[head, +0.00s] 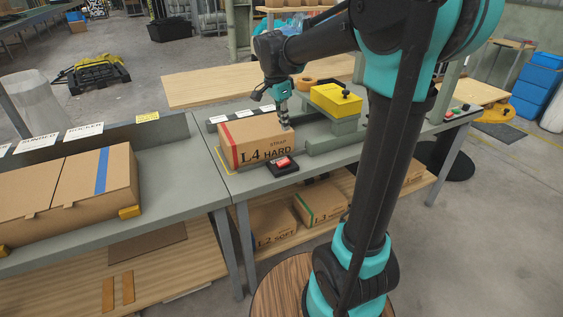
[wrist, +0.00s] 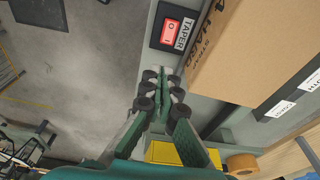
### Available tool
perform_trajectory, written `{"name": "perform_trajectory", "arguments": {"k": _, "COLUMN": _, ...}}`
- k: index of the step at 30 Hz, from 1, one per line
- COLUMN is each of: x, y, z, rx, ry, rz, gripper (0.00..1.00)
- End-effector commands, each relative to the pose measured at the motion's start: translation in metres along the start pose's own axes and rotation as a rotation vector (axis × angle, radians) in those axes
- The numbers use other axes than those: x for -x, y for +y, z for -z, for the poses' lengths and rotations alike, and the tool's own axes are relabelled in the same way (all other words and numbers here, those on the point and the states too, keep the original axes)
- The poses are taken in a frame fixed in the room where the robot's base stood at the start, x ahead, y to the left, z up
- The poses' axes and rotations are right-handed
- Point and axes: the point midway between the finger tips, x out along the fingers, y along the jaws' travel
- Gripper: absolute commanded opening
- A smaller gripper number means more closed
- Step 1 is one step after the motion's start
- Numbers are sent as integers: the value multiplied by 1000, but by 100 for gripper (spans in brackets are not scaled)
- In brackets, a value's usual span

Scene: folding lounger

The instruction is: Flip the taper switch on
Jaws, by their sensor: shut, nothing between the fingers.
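The taper switch (head: 284,162) is a red rocker in a black housing near the front edge of the grey bench. In the wrist view the red rocker (wrist: 170,32) carries O and I marks, beside a label reading TAPER (wrist: 184,34). I cannot tell which side is pressed. My gripper (head: 285,125) points down behind the switch, in front of the yellow-topped machine and at the carton's right end. In the wrist view its fingertips (wrist: 161,88) are together and empty, apart from the switch.
A carton marked L4 HARD STRAP (head: 258,145) stands directly behind and left of the switch. The green taping machine with a yellow top (head: 335,99) is to the right. More cartons (head: 95,183) sit on the left bench. The bench front edge (wrist: 140,60) lies close by.

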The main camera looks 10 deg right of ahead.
Motion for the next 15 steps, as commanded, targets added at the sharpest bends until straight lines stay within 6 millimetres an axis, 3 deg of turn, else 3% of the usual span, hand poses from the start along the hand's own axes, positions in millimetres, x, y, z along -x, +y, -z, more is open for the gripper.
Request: {"name": "perform_trajectory", "arguments": {"k": 15, "x": 3, "y": -5, "z": 0, "rx": -37, "ry": 4, "rz": -9, "gripper": 0}}
